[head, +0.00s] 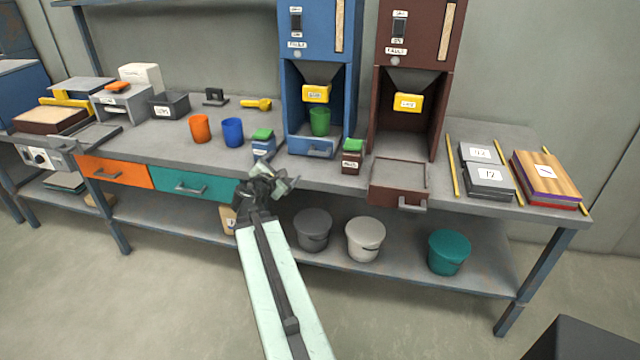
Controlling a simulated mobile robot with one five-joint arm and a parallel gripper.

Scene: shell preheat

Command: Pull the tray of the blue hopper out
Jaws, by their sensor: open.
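The blue hopper (320,28) stands at the back of the bench, with a yellow labelled gate (316,93) under its funnel. Its blue tray (298,146) is at the foot of the hopper, pushed in, with a grey handle (320,153) on its front. A green cup (320,121) stands in the bay above the tray front, under the gate. My gripper (283,184) is open and empty, in front of the bench edge, lower and left of the tray handle and apart from it. My wrist hides part of the bench front.
The brown hopper (420,30) stands to the right, its brown tray (398,174) pulled out over the bench edge. Orange (200,128) and blue (232,132) cups stand left. Buckets (365,239) sit on the lower shelf.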

